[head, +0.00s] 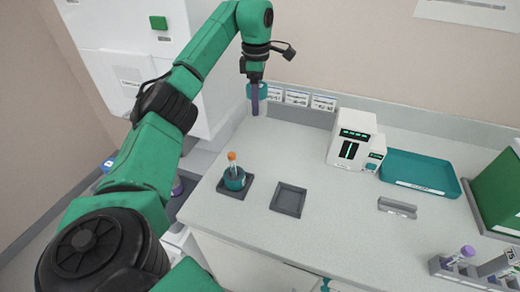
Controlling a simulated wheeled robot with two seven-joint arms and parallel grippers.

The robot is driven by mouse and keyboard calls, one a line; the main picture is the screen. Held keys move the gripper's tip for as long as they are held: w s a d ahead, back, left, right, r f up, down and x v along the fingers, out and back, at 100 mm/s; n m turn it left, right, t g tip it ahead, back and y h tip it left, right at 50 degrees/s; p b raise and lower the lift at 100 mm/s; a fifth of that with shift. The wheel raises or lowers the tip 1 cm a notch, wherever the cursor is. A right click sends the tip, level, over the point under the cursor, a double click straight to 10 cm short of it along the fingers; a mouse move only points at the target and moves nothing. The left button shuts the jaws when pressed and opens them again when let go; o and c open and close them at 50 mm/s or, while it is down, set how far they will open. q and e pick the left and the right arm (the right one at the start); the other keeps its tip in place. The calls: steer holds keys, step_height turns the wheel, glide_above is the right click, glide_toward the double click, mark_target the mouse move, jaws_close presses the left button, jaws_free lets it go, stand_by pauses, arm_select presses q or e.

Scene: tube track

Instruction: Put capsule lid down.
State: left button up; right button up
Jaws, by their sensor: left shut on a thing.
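My left gripper (256,98) is shut on a teal piece, the capsule lid (249,91), and holds it in the air above the back left part of the bench. The teal capsule base (235,182) stands in a dark square holder (222,188) near the bench's left front edge. A tube with an orange cap (232,156) stands upright in the base. A second dark square holder (289,200) to its right is empty. The lid is apart from both holders. My right gripper is out of view.
A white device (351,140) with a dark display and a teal tray (420,172) stand at the back right. A small grey rest (397,208), a tube rack (465,274) and a green box (498,195) are on the right.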

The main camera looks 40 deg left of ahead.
arm_select(q)
step_height(320, 180, down, 15)
steer(key=shift+w+r+p, duration=0.1)
steer(key=shift+p, duration=1)
steer(key=shift+f, duration=0.4)
steer(key=shift+w, duration=0.1)
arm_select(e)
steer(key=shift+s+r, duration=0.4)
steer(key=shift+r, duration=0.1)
arm_select(q)
steer(key=shift+f, duration=0.15)
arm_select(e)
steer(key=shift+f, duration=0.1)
arm_select(q)
steer(key=o, duration=1.5)
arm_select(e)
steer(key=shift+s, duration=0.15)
